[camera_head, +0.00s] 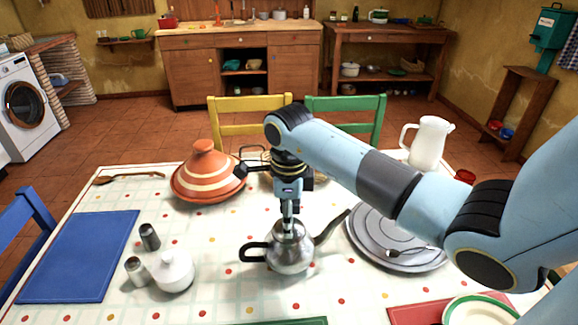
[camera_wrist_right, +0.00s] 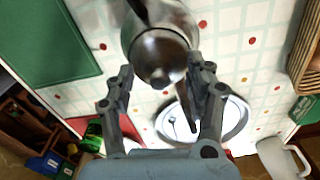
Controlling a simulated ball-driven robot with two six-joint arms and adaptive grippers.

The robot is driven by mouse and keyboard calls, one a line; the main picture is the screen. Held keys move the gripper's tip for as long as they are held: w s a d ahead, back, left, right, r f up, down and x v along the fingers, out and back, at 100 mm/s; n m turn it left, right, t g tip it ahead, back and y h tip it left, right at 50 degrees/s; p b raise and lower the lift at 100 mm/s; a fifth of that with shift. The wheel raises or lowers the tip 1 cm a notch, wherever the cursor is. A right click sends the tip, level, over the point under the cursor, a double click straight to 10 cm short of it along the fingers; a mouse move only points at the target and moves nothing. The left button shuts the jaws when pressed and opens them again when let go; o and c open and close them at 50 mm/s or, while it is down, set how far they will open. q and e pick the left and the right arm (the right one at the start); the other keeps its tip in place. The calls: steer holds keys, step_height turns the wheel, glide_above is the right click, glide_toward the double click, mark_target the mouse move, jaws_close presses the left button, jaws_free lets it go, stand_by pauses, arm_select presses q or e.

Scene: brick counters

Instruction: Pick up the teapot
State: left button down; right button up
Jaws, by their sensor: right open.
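The metal teapot (camera_head: 291,252) stands upright on the checked tablecloth, its black handle to the left and its dark spout to the right. My right gripper (camera_head: 290,219) comes down from above, over the teapot's lid, which it partly hides. In the right wrist view the teapot (camera_wrist_right: 160,52) lies at the top centre, with the open fingers of my right gripper (camera_wrist_right: 160,76) on either side of its lid area. I cannot tell whether the fingers touch it. My left gripper does not show.
A small white pot (camera_head: 174,271) and two metal shakers (camera_head: 149,237) stand to the left. A striped tagine (camera_head: 206,178) is behind left, grey plates (camera_head: 365,236) lie right, and a white jug (camera_head: 427,143) stands behind them. A blue mat (camera_head: 78,258) lies far left.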

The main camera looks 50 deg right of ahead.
steer(key=c, duration=0.9)
steer(key=shift+s, duration=0.15)
jaws_close()
